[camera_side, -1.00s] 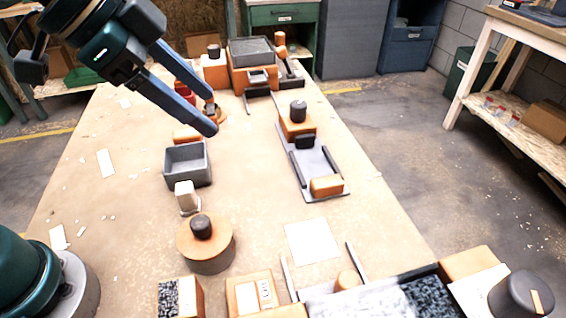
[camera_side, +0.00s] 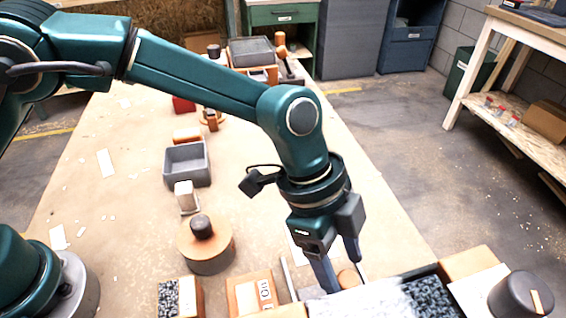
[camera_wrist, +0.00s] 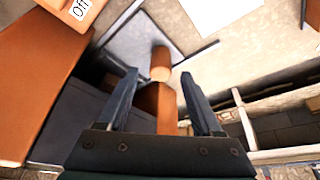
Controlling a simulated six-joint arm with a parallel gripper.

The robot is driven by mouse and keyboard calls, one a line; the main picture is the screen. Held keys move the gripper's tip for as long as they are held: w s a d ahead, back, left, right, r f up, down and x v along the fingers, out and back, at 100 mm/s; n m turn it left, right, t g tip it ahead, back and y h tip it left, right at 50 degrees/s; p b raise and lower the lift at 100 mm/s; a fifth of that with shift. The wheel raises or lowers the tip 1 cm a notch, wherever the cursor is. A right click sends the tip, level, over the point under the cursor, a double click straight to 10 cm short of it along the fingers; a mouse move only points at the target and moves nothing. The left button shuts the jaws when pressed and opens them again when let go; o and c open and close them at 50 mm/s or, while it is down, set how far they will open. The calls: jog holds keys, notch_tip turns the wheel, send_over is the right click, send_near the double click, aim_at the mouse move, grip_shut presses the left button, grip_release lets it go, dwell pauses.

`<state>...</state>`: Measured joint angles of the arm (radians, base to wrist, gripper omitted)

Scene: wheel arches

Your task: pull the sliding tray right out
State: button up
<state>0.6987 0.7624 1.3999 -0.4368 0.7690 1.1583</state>
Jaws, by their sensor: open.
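The sliding tray appears to be the pale grey flat piece between two thin rails at the near end of the table; its bare surface shows in the wrist view (camera_wrist: 130,45). An orange round knob (camera_wrist: 160,64) stands on it and also shows in the side view (camera_side: 347,280). My gripper (camera_side: 343,277) points down with a finger on either side of the knob in the side view. In the wrist view my gripper (camera_wrist: 159,75) is open, with the knob just beyond the fingertips. I cannot tell whether a finger touches it.
A round orange-topped drum (camera_side: 206,245) and a grey open box (camera_side: 187,163) stand to the left. A bin of dark speckled grains (camera_side: 433,297) and a dark cylinder (camera_side: 521,296) are at the near right. A white sheet (camera_wrist: 222,14) lies beyond the knob.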

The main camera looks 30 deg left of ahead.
aim_at(346, 278)
jog(key=shift+x, duration=1.7)
jog(key=shift+r, duration=0.1)
jog(key=shift+c, duration=0.4)
grip_shut()
jog(key=shift+a, duration=0.1)
